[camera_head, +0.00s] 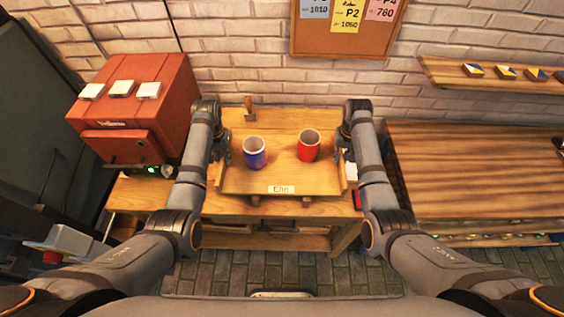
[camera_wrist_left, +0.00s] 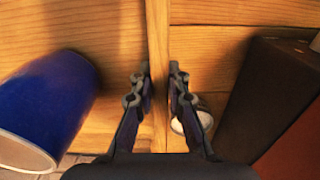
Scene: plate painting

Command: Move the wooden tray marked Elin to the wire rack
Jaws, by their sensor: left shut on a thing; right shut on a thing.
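The wooden tray (camera_head: 280,178) has a label reading Elin on its near edge and sits at the wooden bench, level as far as I can see. A blue cup (camera_head: 255,157) and a red cup (camera_head: 308,149) stand on it. My left gripper (camera_head: 222,158) is shut on the tray's left side wall; in the left wrist view that wall (camera_wrist_left: 157,30) runs between the fingers (camera_wrist_left: 159,78), with the blue cup (camera_wrist_left: 45,108) beside it. My right gripper (camera_head: 347,160) is shut at the tray's right side wall. I cannot tell whether the tray is lifted. No wire rack is clearly recognisable.
A red kiln-like box (camera_head: 135,110) with white tiles on top stands close to the left. A slatted wooden table (camera_head: 480,165) stands to the right. A wall shelf (camera_head: 450,75) holds several patterned pieces. A pinboard (camera_head: 300,40) hangs behind.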

